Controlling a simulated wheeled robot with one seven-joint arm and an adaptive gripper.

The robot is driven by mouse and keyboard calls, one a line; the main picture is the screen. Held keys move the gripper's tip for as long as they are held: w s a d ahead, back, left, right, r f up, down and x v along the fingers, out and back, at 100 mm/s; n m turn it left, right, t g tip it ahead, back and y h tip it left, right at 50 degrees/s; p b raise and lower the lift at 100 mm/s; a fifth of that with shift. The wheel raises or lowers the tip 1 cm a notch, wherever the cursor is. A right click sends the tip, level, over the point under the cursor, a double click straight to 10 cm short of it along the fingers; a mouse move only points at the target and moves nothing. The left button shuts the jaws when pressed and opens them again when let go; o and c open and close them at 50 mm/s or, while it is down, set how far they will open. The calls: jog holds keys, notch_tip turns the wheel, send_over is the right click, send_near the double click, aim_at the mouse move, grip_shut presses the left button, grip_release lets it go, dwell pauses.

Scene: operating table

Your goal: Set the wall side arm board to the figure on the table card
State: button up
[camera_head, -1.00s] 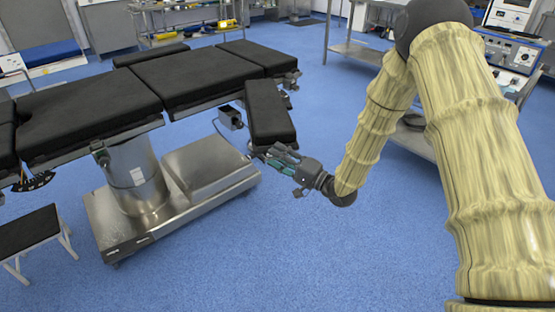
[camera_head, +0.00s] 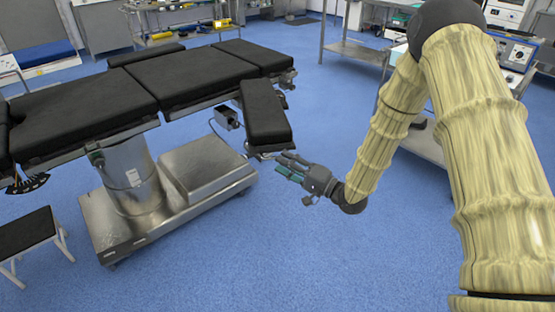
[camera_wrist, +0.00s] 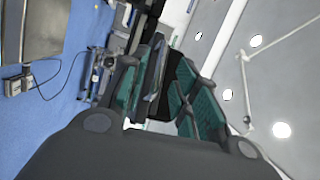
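The operating table (camera_head: 183,78) has black pads on a steel column and base. A black arm board (camera_head: 265,112) sticks out from its near side, angled toward me. Another narrow black pad (camera_head: 146,54) lies along the far side; I cannot tell which is the wall side board. My gripper (camera_head: 281,166) is just off the near board's free end, low and to its right, with a small gap. Its green-padded fingers are apart in the wrist view (camera_wrist: 156,85), with dark parts showing beyond and between them. No readable card or figure shows.
A dark fan-shaped scale (camera_head: 28,184) hangs under the table's left end. A step stool (camera_head: 28,236) stands at the lower left. A grey box (camera_head: 227,118) hangs below the table by the board. Steel trolleys stand at the back. Blue floor is clear in front.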

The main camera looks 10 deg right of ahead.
jog(key=v, duration=0.8)
jog(key=shift+r, duration=0.1)
jog(key=s+f+g+h, duration=0.1)
jog(key=s+f+h, duration=0.2)
jog(key=f, duration=0.3)
jog(key=s+f+n+g+h, duration=0.1)
jog(key=s+f+h, duration=0.15)
jog(key=f, duration=0.35)
jog(key=s+f+g+h, duration=0.1)
jog(key=s+f+h, duration=0.15)
jog(key=f, duration=0.45)
jog(key=s+d+f+n+g+h, duration=0.15)
jog(key=s+f+g+h, duration=0.35)
jog(key=s, duration=0.8)
jog(key=s+d+f+n+g+h, duration=0.1)
jog(key=s+f+n+g, duration=0.2)
jog(key=s+f, duration=0.75)
jog(key=s+d+r+n+g+p, duration=0.15)
jog(key=s+r, duration=0.25)
jog(key=s, duration=0.5)
notch_tip(320, 180, up, 17)
jog(key=p, duration=1.7)
jog(key=shift+a+g+h, duration=0.2)
jog(key=shift+g+h, duration=0.1)
jog(key=shift+g, duration=0.05)
